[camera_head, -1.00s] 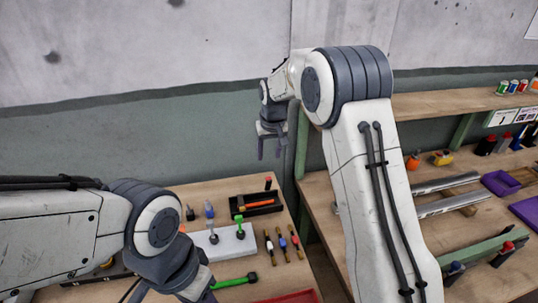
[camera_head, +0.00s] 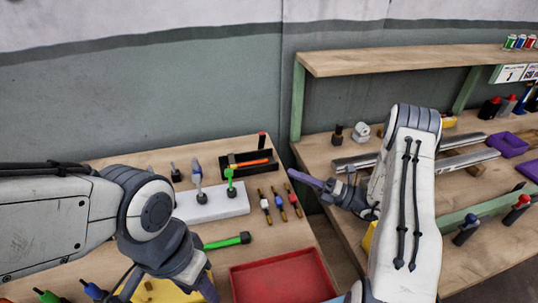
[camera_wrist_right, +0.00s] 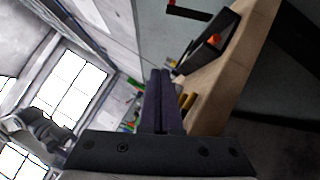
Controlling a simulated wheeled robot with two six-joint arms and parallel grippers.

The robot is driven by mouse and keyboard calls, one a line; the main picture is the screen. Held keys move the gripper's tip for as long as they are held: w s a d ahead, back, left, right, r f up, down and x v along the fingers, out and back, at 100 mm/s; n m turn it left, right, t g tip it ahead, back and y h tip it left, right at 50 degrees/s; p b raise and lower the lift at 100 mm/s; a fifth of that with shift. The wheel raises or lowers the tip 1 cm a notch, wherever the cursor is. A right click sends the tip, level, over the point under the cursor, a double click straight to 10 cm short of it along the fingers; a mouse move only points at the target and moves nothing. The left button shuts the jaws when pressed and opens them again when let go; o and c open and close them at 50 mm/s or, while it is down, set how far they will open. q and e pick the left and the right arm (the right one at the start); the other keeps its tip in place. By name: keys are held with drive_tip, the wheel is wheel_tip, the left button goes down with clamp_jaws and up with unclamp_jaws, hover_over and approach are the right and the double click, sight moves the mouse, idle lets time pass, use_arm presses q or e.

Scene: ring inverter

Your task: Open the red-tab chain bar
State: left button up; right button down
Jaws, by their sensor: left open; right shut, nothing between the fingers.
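I cannot tell for sure which thing is the red-tab chain bar. My left gripper (camera_head: 168,292) is open, low at the front of the left bench.
The black tray (camera_head: 235,166) holds an orange rod. A white block (camera_head: 212,206) carries blue and green handles. Several small coloured-band rods (camera_head: 279,204), a green tool (camera_head: 228,241) and a red tray (camera_head: 285,280) lie nearby. Metal bars (camera_head: 415,162) lie under a shelf (camera_head: 400,57).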

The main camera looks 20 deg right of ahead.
sight(261, 140)
drive_tip(key=w+a+r+m, duration=0.1)
drive_tip(key=w, duration=0.1)
drive_tip(key=w+a+m+t, duration=0.1)
drive_tip(key=w+a, duration=0.1)
drive_tip(key=w+a+r+t+h, duration=0.1)
drive_tip(key=w+a, duration=0.1)
drive_tip(key=w, duration=0.1)
drive_tip(key=shift+w+r+m+p, duration=0.1)
drive_tip(key=shift+r+m+p, duration=0.25)
drive_tip(key=shift+m, duration=0.05)
drive_tip(key=shift+w+d+r+t, duration=0.1)
drive_tip(key=shift+w+r+t, duration=0.1)
drive_tip(key=shift+w, duration=0.35)
drive_tip(key=shift+w+d+r+t, duration=0.1)
drive_tip(key=shift+w+r, duration=0.1)
drive_tip(key=shift+w, duration=0.3)
drive_tip(key=shift+w+r, duration=0.3)
drive_tip(key=shift+w, duration=0.3)
